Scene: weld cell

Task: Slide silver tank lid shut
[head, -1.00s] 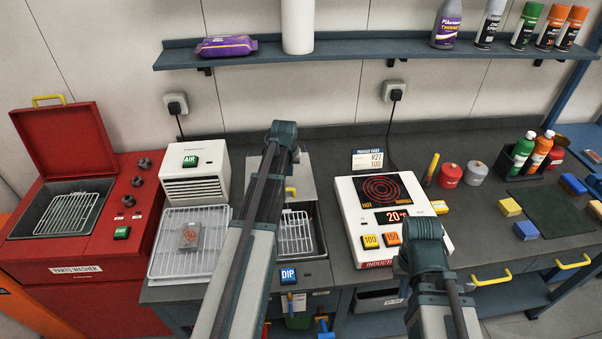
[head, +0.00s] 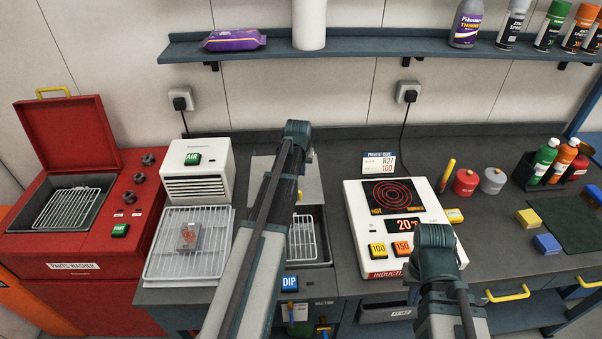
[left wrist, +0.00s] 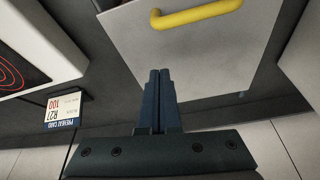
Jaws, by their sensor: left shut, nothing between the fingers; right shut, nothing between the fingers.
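The silver tank lid (head: 314,188) is a flat grey plate lying over the back of the dip tank, partly hidden by my left arm. The tank's front part is uncovered, and a wire rack (head: 301,240) shows inside. In the left wrist view the lid (left wrist: 235,62) carries a yellow bar handle (left wrist: 195,14). My left gripper (left wrist: 160,74) is shut and empty, its fingertips over the lid and apart from the handle in the picture. Whether they touch the plate I cannot tell. My left arm hides this gripper in the head view. My right gripper is out of view.
Left of the tank are a draining rack (head: 160,262) holding a small part, a white air dryer (head: 200,155) and a red parts washer (head: 95,245). Right of it is the induction heater (head: 362,225). The preheat card (left wrist: 64,108) stands near the lid's back corner.

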